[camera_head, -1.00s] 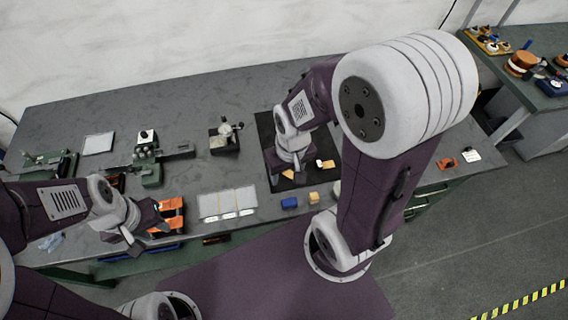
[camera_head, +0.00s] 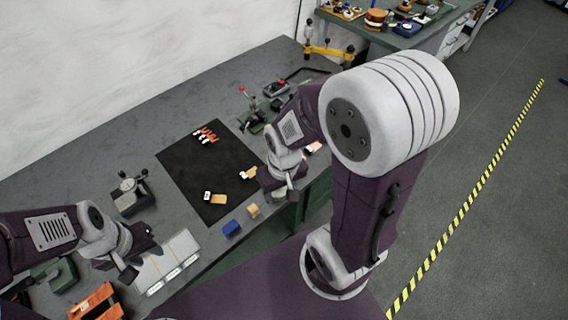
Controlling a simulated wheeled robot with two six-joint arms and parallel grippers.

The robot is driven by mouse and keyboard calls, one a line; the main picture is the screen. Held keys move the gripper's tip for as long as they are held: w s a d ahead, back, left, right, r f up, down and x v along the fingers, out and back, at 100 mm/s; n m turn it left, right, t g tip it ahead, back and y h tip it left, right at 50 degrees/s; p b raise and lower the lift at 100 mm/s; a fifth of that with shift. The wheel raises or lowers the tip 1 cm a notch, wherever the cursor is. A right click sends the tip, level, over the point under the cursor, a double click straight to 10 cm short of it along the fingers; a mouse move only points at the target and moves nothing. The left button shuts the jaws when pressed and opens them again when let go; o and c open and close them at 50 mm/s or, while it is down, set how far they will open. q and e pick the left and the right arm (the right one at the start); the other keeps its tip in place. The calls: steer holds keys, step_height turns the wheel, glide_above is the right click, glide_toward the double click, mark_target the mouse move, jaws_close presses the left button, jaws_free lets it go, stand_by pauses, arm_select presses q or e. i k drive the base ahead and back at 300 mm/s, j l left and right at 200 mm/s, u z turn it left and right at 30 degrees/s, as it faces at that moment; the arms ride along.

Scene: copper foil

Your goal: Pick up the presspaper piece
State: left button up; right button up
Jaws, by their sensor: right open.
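A flat tan piece (camera_head: 219,199) lies on the black mat (camera_head: 185,168), beside a small white item (camera_head: 207,196). Another small tan piece (camera_head: 249,173) lies at the mat's right edge, close to my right gripper. I cannot tell for sure which is the presspaper piece. My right gripper (camera_head: 284,188) is open, pointing down by the table's front edge, just right of the mat; its fingertips are partly hidden. My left gripper (camera_head: 143,257) hangs by the white-and-grey trays at lower left, its fingers spread apart with nothing seen between them.
Several orange-and-white pieces (camera_head: 206,135) lie at the mat's back. A grey fixture (camera_head: 131,192) stands left of the mat. A red-knobbed device (camera_head: 252,115) stands behind the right arm.

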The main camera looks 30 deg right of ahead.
mark_target(246, 176)
steer(key=z, duration=0.55)
steer(key=u, duration=1.3)
steer(key=z, duration=1.3)
steer(key=i+l+u, duration=0.2)
steer(key=l+u, duration=0.15)
steer(key=i+l+u, duration=0.1)
steer(key=l+u, duration=0.2)
steer(key=i+l+u, duration=0.1)
steer(key=l+u, duration=0.25)
steer(key=l, duration=0.1)
